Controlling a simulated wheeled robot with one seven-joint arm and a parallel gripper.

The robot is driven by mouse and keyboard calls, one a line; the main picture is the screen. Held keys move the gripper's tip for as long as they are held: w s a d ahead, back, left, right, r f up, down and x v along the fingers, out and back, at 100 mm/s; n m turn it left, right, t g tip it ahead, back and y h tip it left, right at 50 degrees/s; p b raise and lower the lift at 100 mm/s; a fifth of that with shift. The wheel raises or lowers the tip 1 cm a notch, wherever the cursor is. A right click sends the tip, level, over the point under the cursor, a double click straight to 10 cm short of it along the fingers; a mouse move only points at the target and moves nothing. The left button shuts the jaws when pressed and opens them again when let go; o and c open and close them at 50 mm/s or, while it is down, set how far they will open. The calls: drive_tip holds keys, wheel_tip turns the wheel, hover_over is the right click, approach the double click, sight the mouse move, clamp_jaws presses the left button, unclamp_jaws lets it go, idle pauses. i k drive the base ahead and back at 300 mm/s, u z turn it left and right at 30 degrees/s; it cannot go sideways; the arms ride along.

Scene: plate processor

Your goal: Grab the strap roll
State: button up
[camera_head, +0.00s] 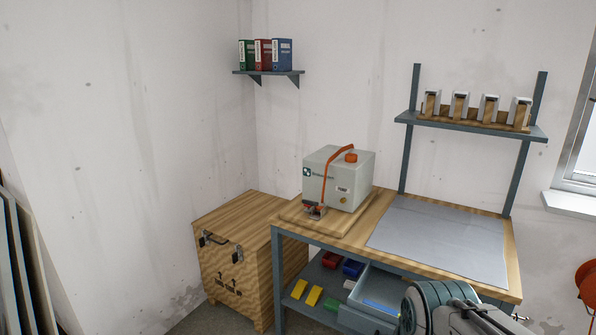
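An orange-red round reel (586,283), cut off by the right edge of the picture, looks like a strap roll; I cannot tell for sure. It is beside the right end of the workbench, and most of it is out of view. Part of my arm shows at the bottom, in front of the bench and its open drawer. No gripper fingers can be made out, so I cannot see what my gripper holds or how near it is to the reel.
The workbench (375,252) carries a white machine (337,180) with an orange band and a grey mat (440,240). A drawer (365,316) stands open below, beside coloured bins. A wooden crate (237,245) stands left. A shelf (478,126) holds several boxes.

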sight(350, 158)
drive_tip(key=u, duration=0.7)
drive_tip(key=i, duration=0.45)
drive_tip(key=u, duration=0.45)
drive_tip(key=i, duration=1.5)
drive_tip(key=z, duration=0.7)
drive_tip(key=i, duration=0.8)
drive_tip(key=z, duration=0.95)
